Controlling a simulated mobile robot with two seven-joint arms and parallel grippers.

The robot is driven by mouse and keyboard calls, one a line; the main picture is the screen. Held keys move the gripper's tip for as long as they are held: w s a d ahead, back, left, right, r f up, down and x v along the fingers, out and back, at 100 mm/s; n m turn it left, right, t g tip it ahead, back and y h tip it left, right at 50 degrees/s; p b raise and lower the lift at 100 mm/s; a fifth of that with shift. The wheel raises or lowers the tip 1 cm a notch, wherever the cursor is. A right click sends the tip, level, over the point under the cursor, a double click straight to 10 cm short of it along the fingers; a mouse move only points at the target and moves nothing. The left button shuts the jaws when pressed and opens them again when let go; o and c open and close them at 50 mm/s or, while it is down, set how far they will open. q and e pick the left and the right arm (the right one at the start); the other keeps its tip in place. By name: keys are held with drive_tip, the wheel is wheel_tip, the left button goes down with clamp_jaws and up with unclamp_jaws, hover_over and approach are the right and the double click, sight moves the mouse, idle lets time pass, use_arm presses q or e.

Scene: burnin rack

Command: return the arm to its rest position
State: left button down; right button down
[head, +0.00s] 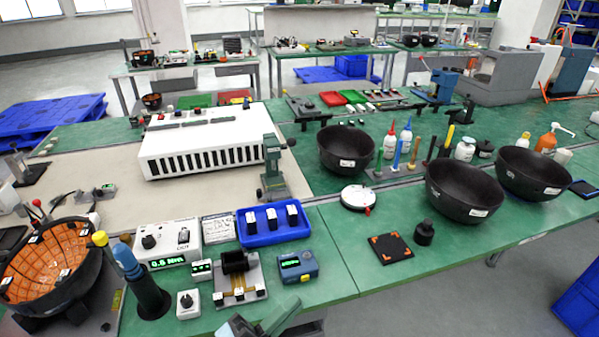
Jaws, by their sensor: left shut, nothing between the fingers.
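My left gripper (284,312) shows at the bottom edge, a grey-green shape partly cut off by the frame. It is shut with nothing in it. It is in front of the green bench (335,262), near its front edge, below a small blue meter (297,266) and a grey test fixture (240,290), apart from both as far as I can tell. My right gripper is not in view.
A white slotted rack (205,150) stands at the back left, with a grey-green press (272,175) beside it. A blue tray (245,240) holds small blocks. Black bowls (465,190) stand right. The bench around the black mat (388,249) is mostly clear.

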use_arm(q)
drive_tip(key=s+a+f+n+y, duration=0.2)
drive_tip(key=a+f+n+y, duration=0.4)
drive_tip(key=f+n, duration=0.25)
drive_tip(key=s+a+f+n+y, duration=0.3)
drive_tip(key=a+f+n+y, duration=0.35)
drive_tip(key=f, duration=0.25)
drive_tip(key=s+a+f+n+g+y, duration=0.1)
drive_tip(key=s+a+f+n+g, duration=0.1)
drive_tip(key=s+f, duration=0.3)
drive_tip(key=s+a+f+n+g+y, duration=0.1)
drive_tip(key=s+a+f+n+g, duration=0.2)
drive_tip(key=s+f+n, duration=0.2)
drive_tip(key=s+f, duration=0.1)
drive_tip(key=s, duration=0.2)
drive_tip(key=shift+s+a+f+g+y, duration=0.15)
drive_tip(key=shift+s+a+g+y, duration=0.15)
drive_tip(key=shift+s+a+y, duration=0.1)
drive_tip(key=shift+w, duration=0.1)
drive_tip(key=shift+a, duration=0.15)
